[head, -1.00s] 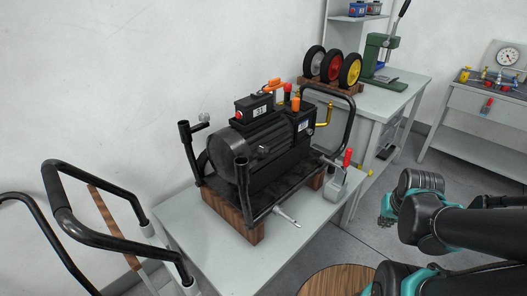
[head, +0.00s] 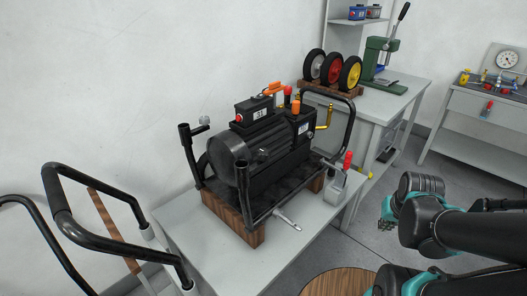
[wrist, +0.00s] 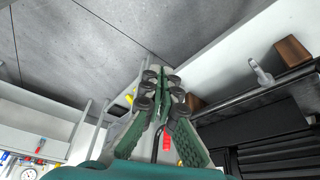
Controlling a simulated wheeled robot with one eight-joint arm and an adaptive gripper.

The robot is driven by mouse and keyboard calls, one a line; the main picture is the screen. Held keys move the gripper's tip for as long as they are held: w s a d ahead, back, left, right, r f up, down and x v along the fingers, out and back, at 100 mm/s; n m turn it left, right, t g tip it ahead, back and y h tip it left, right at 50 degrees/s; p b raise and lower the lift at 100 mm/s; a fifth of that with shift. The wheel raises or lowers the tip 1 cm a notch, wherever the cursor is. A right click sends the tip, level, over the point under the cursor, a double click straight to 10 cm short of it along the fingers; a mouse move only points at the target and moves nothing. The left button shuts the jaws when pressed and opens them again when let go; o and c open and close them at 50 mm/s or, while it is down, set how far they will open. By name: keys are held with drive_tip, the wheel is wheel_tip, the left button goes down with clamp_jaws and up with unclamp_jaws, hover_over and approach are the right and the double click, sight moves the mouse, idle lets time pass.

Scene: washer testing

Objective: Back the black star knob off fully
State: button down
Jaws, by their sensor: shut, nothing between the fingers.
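A dark motor-and-pump unit (head: 250,150) sits in a black tubular frame on wooden blocks on the near bench. A small black knob-like part (head: 262,155) shows by the upright tube in front of the motor; its star shape is too small to confirm. A silver knob (head: 204,120) sits at the other upright's top. My gripper (head: 387,212) is to the right of the bench, over the floor and well apart from the unit. In the wrist view my gripper (wrist: 163,76) has its green fingers together, with nothing held. The black knob is not recognisable there.
A red-handled clamp (head: 348,160) stands at the bench's right end. A silver handle (head: 288,220) sticks out from the frame's front; it also shows in the wrist view (wrist: 262,74). Black cart handles (head: 100,235) are at left. A round wooden top (head: 338,282) is below.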

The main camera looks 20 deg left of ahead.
drive_tip(key=c, duration=2.1)
unclamp_jaws()
drive_tip(key=o, duration=1)
drive_tip(key=w+a+r+n, duration=0.1)
drive_tip(key=w+a+r, duration=0.1)
drive_tip(key=w+a, duration=0.1)
drive_tip(key=w+a+r+n, duration=0.1)
drive_tip(key=w+a+r, duration=0.2)
drive_tip(key=w+a+r+n+g, duration=0.1)
drive_tip(key=w+a+r, duration=0.1)
drive_tip(key=w+r, duration=0.1)
drive_tip(key=shift+a+r+n+y, duration=0.2)
drive_tip(key=shift+a+n+y, duration=0.2)
drive_tip(key=shift+o, duration=0.5)
drive_tip(key=w+a+r+n+g, duration=0.1)
drive_tip(key=w+a+r+n, duration=0.1)
drive_tip(key=a+r, duration=0.4)
drive_tip(key=shift+w+a, duration=0.65)
drive_tip(key=shift+a, duration=0.35)
wheel_tip(320, 180, up, 17)
drive_tip(key=n+g, duration=0.2)
drive_tip(key=n, duration=0.5)
hover_over(264, 151)
drive_tip(key=shift+h, duration=0.4)
wheel_tip(264, 151, down, 18)
drive_tip(key=shift+r, duration=0.15)
